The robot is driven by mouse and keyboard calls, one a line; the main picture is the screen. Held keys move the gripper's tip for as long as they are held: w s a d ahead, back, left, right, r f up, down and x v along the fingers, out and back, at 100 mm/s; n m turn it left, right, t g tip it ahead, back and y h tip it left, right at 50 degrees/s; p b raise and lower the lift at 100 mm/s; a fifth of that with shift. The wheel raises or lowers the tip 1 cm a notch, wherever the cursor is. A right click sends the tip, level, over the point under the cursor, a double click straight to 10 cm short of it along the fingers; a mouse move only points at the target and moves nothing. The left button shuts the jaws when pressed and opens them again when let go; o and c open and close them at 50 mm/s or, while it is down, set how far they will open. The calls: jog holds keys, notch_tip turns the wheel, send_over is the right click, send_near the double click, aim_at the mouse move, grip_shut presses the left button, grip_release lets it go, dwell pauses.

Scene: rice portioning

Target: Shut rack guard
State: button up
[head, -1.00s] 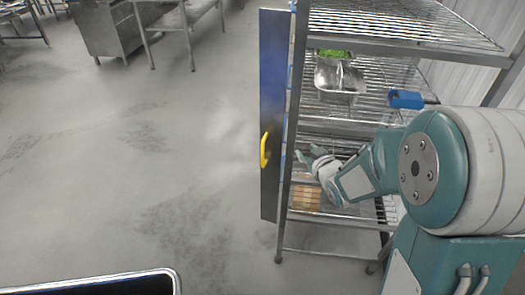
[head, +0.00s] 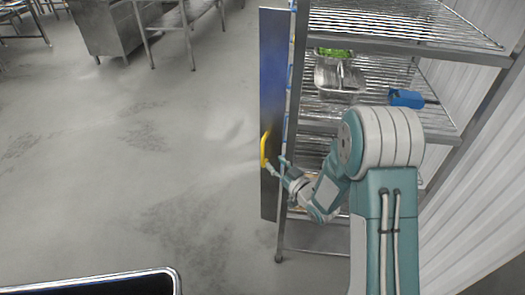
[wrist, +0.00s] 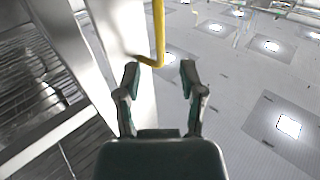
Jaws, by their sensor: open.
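The rack guard (head: 271,60) is a tall dark blue panel at the left front post of the wire rack, swung out to the rack's left side. Its yellow handle (head: 264,149) is on the panel's lower half. My gripper (head: 277,165) is just right of the handle's lower end in the head view. In the wrist view my gripper (wrist: 160,75) is open, and the yellow handle (wrist: 159,30) runs down to a point between and slightly beyond the fingertips. I cannot tell whether a finger touches it.
The rack's wire shelves (head: 375,75) hold a metal pan (head: 340,82) with green food at its back, and a blue container (head: 406,97). Open grey floor (head: 130,180) lies left of the guard. Steel tables (head: 105,28) stand far back.

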send_over(262, 168)
jog(key=shift+w, duration=0.35)
grip_shut()
